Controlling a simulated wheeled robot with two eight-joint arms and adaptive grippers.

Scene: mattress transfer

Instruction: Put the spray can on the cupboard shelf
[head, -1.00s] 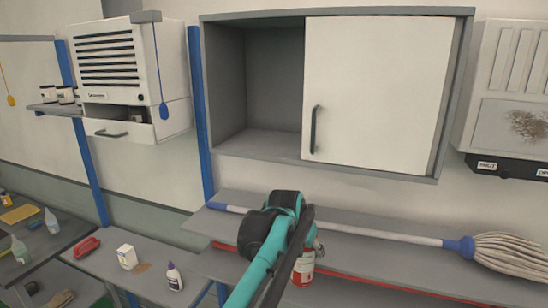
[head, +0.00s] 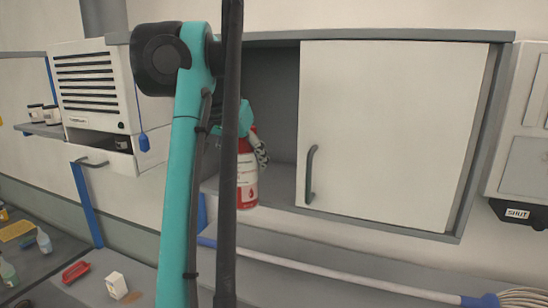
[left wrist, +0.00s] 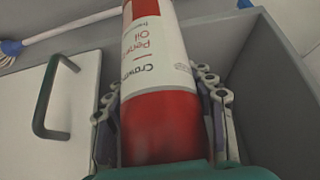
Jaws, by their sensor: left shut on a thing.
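The red and white spray can (head: 246,178) is upright in the head view, in front of the open left part of the wall cupboard. My left gripper (head: 256,148) is shut on it; my teal arm hides part of both. In the left wrist view the can (left wrist: 160,100) lies between the two linked fingers of my left gripper (left wrist: 165,105). The grey cupboard (head: 400,38) has a white sliding door (head: 395,130) over its right part. The shelf floor (head: 284,176) shows beside the can. I cannot tell whether the can touches it. My right gripper is not in view.
The door's dark handle (head: 310,174) is just right of the can. A white vented box (head: 90,85) hangs to the left. A mop (head: 340,273) lies on the ledge below. A red brush (head: 76,271) and small white box (head: 117,285) are at lower left.

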